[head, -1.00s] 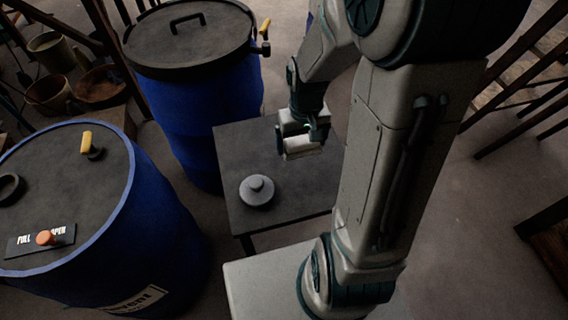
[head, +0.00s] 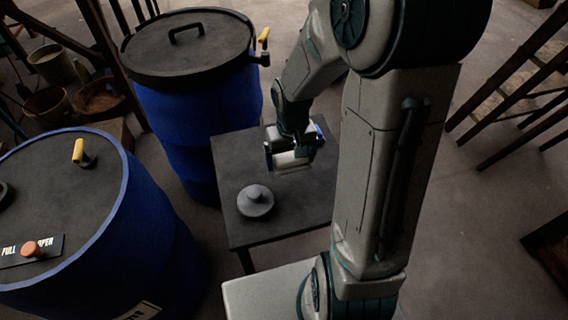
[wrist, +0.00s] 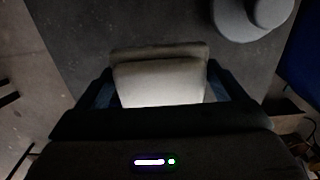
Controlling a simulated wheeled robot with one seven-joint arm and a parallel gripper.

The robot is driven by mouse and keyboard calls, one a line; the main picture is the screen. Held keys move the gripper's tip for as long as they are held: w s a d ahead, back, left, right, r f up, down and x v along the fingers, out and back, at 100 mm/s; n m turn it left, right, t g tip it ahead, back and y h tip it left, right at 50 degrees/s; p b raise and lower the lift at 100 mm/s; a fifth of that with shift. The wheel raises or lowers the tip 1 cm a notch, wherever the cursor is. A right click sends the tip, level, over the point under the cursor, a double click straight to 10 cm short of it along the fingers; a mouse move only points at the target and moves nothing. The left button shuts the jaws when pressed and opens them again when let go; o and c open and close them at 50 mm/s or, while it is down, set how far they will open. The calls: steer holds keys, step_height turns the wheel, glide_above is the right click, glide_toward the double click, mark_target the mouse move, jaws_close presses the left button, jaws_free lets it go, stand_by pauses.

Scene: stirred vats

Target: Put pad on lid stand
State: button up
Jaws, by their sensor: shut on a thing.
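The pad (head: 291,164) is a pale, off-white block. My gripper (head: 290,152) is shut on it above the dark square-topped table (head: 238,155), which I take to be the lid stand. In the wrist view the pad (wrist: 160,82) spans the gap between my two fingers (wrist: 160,92). I cannot tell whether the pad's underside touches the tabletop. A grey round piece with a knob (head: 255,200) sits on the table's near left part, apart from the pad; it also shows at the top right of the wrist view (wrist: 240,18).
A blue vat with a dark handled lid (head: 190,45) stands behind the table. Another blue vat (head: 150,250) with a yellow-handled valve (head: 80,150) and an orange knob (head: 33,250) stands at the left. Dark wooden racks (head: 510,80) are at the right. The tabletop's front right is bare.

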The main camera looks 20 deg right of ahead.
steer(key=w+f, duration=0.1)
steer(key=w+a+f, duration=0.1)
steer(key=w, duration=0.1)
steer(key=shift+f+b, duration=0.35)
steer(key=shift+f, duration=1.6)
steer(key=shift+f, duration=0.2)
steer(key=o, duration=0.7)
steer(key=shift+r, duration=0.1)
